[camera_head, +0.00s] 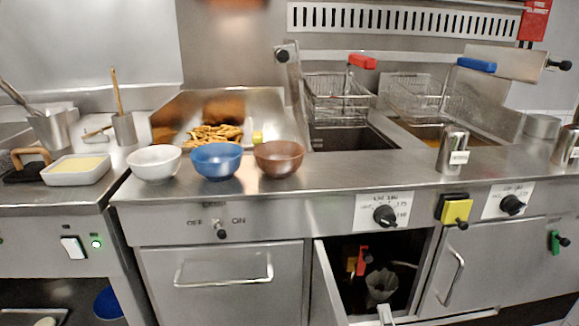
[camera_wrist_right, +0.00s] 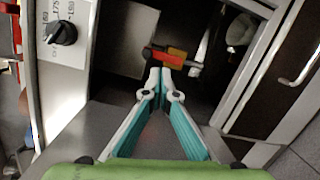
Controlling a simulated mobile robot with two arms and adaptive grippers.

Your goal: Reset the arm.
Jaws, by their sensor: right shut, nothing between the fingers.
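My right gripper (camera_wrist_right: 165,72) is shut and empty in the right wrist view, its two fingers meeting at the tips. The tips point into an open cabinet (camera_wrist_right: 125,45) under the fryer, and they overlap in the picture with a red and orange handle (camera_wrist_right: 165,56); I cannot tell whether they touch it. In the head view only the pale tip of the right gripper (camera_head: 385,314) shows at the bottom edge, in front of the open cabinet (camera_head: 340,285). My left gripper is not in view.
The open cabinet door (camera_head: 327,285) stands at the left of the opening. Inside are a red handle (camera_head: 363,260) and a grey cone-shaped piece (camera_head: 381,285). Above, the steel counter (camera_head: 350,170) carries a white bowl (camera_head: 155,162), a blue bowl (camera_head: 216,160) and a brown bowl (camera_head: 279,158).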

